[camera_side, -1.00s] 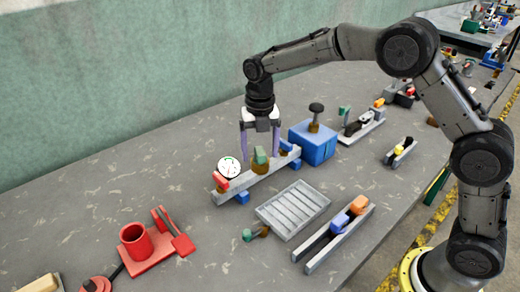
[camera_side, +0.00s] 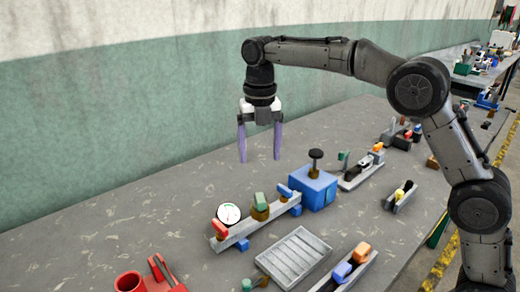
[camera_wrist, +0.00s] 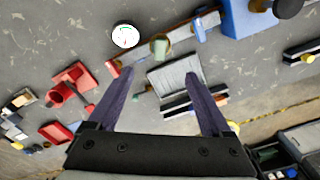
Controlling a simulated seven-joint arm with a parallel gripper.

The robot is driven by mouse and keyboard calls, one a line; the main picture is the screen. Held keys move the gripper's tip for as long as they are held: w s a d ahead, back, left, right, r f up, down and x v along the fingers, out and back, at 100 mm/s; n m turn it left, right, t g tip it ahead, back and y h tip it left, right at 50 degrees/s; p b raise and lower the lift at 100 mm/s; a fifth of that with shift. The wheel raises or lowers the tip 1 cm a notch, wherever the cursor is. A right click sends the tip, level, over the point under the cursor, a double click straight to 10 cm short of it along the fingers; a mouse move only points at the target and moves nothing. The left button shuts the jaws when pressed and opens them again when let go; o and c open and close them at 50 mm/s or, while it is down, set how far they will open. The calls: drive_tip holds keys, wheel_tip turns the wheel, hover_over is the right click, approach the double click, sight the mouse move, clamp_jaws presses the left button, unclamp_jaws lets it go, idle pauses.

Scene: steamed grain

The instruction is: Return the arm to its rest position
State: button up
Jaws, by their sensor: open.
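My gripper (camera_side: 260,158) is open and empty, with two purple fingers pointing down. It hangs in the air above the grey table (camera_side: 120,235), apart from the objects below. My arm reaches in from the right with its elbow raised. In the wrist view, my gripper (camera_wrist: 160,82) shows its fingers spread wide with nothing between the tips. Below it is a grey rail fixture (camera_side: 262,220) with a round white dial (camera_side: 229,214) and a green-topped brass piece (camera_side: 260,204).
A blue block with a black knob (camera_side: 314,188) stands right of the rail. A ribbed grey tray (camera_side: 293,256) lies in front. A red cup (camera_side: 130,282) is at the lower left. A green and white wall (camera_side: 100,100) runs behind the table. Air around my gripper is clear.

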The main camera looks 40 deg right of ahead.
idle(0.4)
drive_tip(key=s+d+r+m+t, duration=0.2)
drive_tip(key=s+d+r+m, duration=0.1)
drive_tip(key=s+r, duration=0.4)
drive_tip(key=s+d+r+m+t, duration=0.1)
drive_tip(key=s+d+r+m, duration=0.25)
drive_tip(key=s, duration=0.65)
drive_tip(key=s+d+f+m+t, duration=0.1)
drive_tip(key=s+f+m+t, duration=0.1)
drive_tip(key=s+f+m, duration=1.1)
drive_tip(key=s+m, duration=0.2)
drive_tip(key=m, duration=0.8)
drive_tip(key=shift+d+f+t, duration=0.15)
drive_tip(key=shift+d+t, duration=0.1)
drive_tip(key=shift+t, duration=0.05)
